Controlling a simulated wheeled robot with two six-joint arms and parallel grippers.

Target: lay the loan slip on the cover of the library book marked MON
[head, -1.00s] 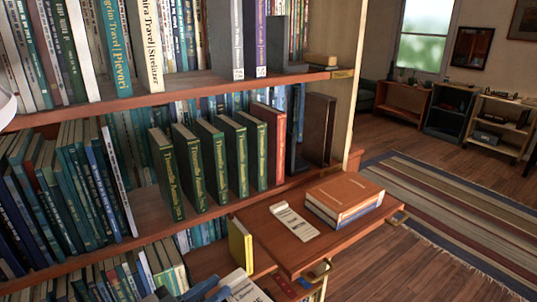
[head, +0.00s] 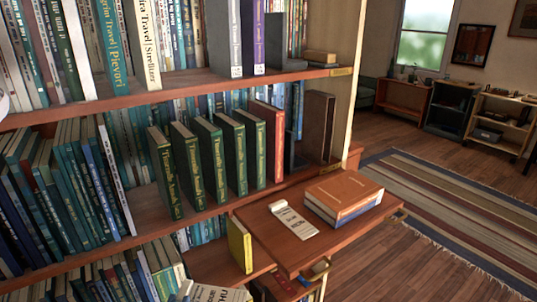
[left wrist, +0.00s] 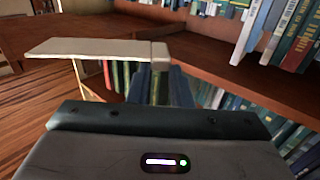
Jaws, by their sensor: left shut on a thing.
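My left gripper (left wrist: 163,82) is shut on a cream slip with a thicker block at one end, the loan slip (left wrist: 95,48). In the head view the slip (head: 218,294) shows at the bottom edge, partly cut off, with dark letters that look like THU. It is held in front of the lower shelves, left of and below the pull-out board. A stack of books (head: 345,190) with a red-brown cover on top lies on that board. I cannot read a MON mark on any book. My right gripper is not in view.
The pull-out board (head: 275,250) also bears another cream slip (head: 293,221) left of the stack. A yellow book (head: 240,245) stands just below its left edge. Green books (head: 200,160) stand in a row on the shelf above. Bare board shows around the second slip.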

